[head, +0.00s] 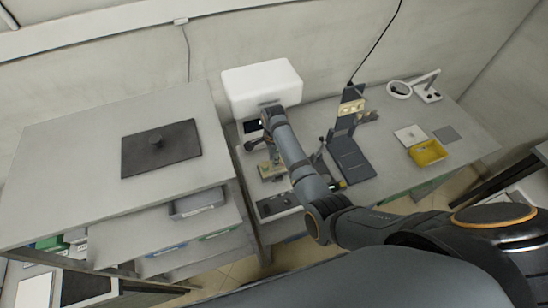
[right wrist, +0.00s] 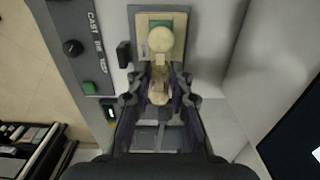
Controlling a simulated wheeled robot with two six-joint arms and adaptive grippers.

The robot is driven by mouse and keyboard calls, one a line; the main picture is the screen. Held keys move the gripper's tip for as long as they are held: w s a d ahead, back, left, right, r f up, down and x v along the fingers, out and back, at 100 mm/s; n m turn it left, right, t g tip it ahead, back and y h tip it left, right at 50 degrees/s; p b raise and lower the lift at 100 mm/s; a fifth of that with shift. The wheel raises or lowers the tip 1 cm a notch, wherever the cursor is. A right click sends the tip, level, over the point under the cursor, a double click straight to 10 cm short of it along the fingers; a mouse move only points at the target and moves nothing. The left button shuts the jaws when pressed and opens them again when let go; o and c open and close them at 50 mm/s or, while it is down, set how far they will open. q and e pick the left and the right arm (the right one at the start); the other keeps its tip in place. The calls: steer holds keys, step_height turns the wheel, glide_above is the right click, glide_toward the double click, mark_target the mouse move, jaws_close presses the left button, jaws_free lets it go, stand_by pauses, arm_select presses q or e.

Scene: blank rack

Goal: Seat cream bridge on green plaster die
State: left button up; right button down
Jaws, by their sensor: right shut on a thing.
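In the right wrist view, my right gripper (right wrist: 159,82) is shut on a cream piece (right wrist: 158,90), which I take to be the cream bridge. A rounded cream part (right wrist: 160,41) shows just beyond the fingertips; I cannot tell whether it belongs to the same piece. Behind it, a patch of green (right wrist: 160,22), probably the green plaster die, shows on a beige plate (right wrist: 178,48). The rounded part partly covers the green. I cannot tell whether they touch. In the head view, my right gripper (head: 258,143) is small, above the beige plate (head: 271,170). My left gripper is out of view.
A white machine (head: 262,84) stands behind the work spot. A control panel with a black knob (right wrist: 72,47) and green button (right wrist: 89,87) lies beside the plate. A dark stand (head: 350,155), a yellow tray (head: 428,152) and a magnifier lamp (head: 400,90) are to the right.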

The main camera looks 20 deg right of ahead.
steer(key=shift+f+b, duration=0.45)
steer(key=shift+f, duration=0.35)
steer(key=c, duration=1.1)
jaws_free()
steer(key=shift+c, duration=0.2)
steer(key=shift+r, duration=0.1)
step_height(320, 180, up, 12)
